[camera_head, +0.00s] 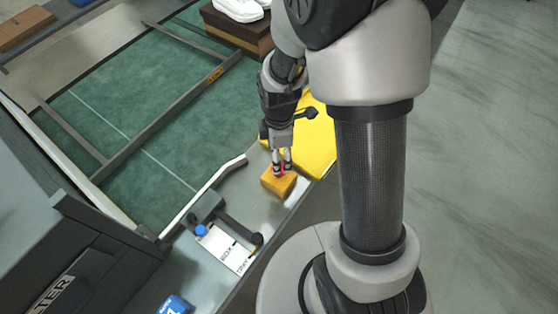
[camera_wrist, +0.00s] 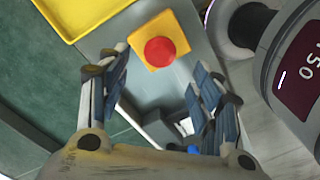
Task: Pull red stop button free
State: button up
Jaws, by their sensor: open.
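The red stop button (camera_wrist: 160,51) is a round red cap on a yellow-orange box (camera_wrist: 181,41), seen from above in the wrist view. In the head view the box (camera_head: 271,186) sits on the grey ledge, with a little red showing between my gripper's fingertips. My gripper (camera_head: 282,172) points down over the box, and its fingers are apart. In the wrist view my gripper (camera_wrist: 161,62) has one finger to each side of the button, with nothing held between them. I cannot tell how far the fingertips are above the cap.
A yellow tray (camera_head: 315,145) lies just behind the box. A white labelled card (camera_head: 224,248), a blue cap (camera_head: 201,230) and a blue item (camera_head: 174,305) are on the ledge nearer me. A green conveyor belt (camera_head: 150,95) runs on the left. White shoes (camera_head: 238,10) stand on a brown box at the back.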

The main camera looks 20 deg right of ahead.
notch_tip(320, 180, up, 6)
jog(key=shift+f, duration=0.1)
dwell(0.5)
jog(key=s+r+m+t, duration=0.4)
jog(key=s+r+m, duration=1)
jog(key=r, duration=0.4)
jog(key=shift+s+r+m, duration=0.15)
jog(key=shift+s+m, duration=0.1)
jog(key=shift+m, duration=0.35)
jog(key=shift+s+d+r+m+t, duration=0.1)
jog(key=shift+s+m+t, duration=0.25)
jog(key=shift+m, duration=0.15)
jog(key=shift+c, duration=0.4)
